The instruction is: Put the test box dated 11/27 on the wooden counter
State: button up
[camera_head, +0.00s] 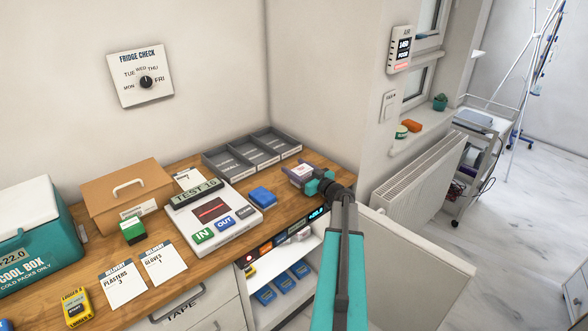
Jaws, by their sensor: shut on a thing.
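My gripper (316,186) reaches in from the lower right and is shut on a small white and purple box (299,170). The box is at the right end of the wooden counter (212,266), close to its surface. I cannot tell whether it touches the wood. Its print is too small to read, so I cannot confirm the date 11/27. My gripper and arm hide part of the box and the counter's right end.
A grey tray with compartments (228,172) stands behind the box. A blue box (262,195) and a white scanner (236,221) lie to the left. Farther left are a green box (133,231), delivery cards and a cool box (30,252). A lit shelf (272,284) is below.

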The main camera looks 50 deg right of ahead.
aim_at(307, 175)
jog(key=shift+f+b, duration=0.2)
jog(key=shift+b, duration=0.2)
jog(key=o, duration=1.2)
jog(key=shift+r+p, duration=0.3)
jog(key=shift+p, duration=0.2)
jog(key=s+b, duration=0.1)
jog(key=s, duration=0.2)
jog(key=s+b, duration=0.2)
jog(key=s, duration=0.2)
jog(key=s+b, duration=0.1)
jog(key=s, duration=0.2)
jog(key=shift+s+a+f+b, duration=0.2)
jog(key=shift+s+a+b, duration=0.1)
jog(key=shift+s+a, duration=0.1)
jog(key=shift+s+r, duration=0.1)
jog(key=shift+s, duration=0.5)
